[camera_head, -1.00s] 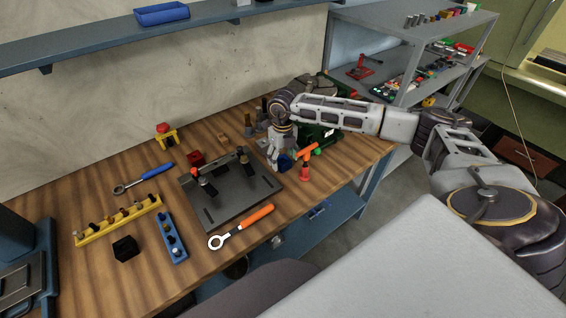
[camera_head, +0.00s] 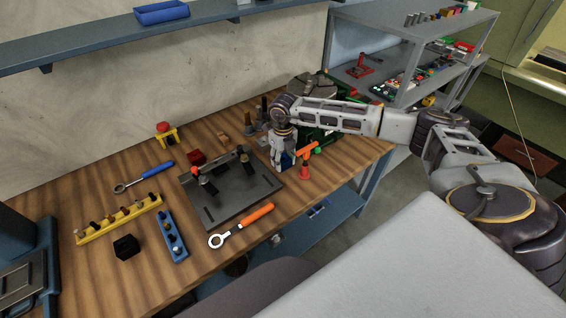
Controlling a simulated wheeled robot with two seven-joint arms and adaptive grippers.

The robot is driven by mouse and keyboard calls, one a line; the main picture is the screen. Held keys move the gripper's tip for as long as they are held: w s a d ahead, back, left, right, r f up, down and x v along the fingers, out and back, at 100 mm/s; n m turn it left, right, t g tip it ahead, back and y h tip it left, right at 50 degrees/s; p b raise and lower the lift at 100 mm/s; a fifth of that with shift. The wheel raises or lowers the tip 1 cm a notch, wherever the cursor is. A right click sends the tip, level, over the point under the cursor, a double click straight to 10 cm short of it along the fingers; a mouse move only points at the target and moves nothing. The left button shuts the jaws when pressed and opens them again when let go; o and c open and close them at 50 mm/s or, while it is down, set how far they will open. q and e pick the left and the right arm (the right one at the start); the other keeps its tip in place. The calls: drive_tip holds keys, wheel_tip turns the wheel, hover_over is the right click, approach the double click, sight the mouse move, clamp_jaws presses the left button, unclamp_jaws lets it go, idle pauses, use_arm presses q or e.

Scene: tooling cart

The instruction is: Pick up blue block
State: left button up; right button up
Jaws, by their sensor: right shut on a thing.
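The blue block (camera_head: 287,159) shows as a small blue patch at my right gripper, to the right of the dark metal fixture plate. My right gripper (camera_head: 283,164) points down over the table and is shut on the blue block. The fingers hide most of the block, and I cannot tell whether it touches the table. My left gripper is not in view.
The dark fixture plate (camera_head: 235,194) lies just left of my right gripper. A red and orange tool (camera_head: 305,165) stands close on its right, and a green bin (camera_head: 318,133) is behind. An orange-handled wrench (camera_head: 241,225) lies in front.

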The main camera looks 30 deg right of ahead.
sight(282, 160)
drive_tip(key=c, duration=0.3)
wheel_tip(282, 160, up, 9)
drive_tip(key=shift+f+b, duration=0.2)
drive_tip(key=shift+b, duration=0.45)
drive_tip(key=shift+r, duration=0.75)
drive_tip(key=shift+w+a, duration=0.1)
drive_tip(key=shift+a, duration=0.05)
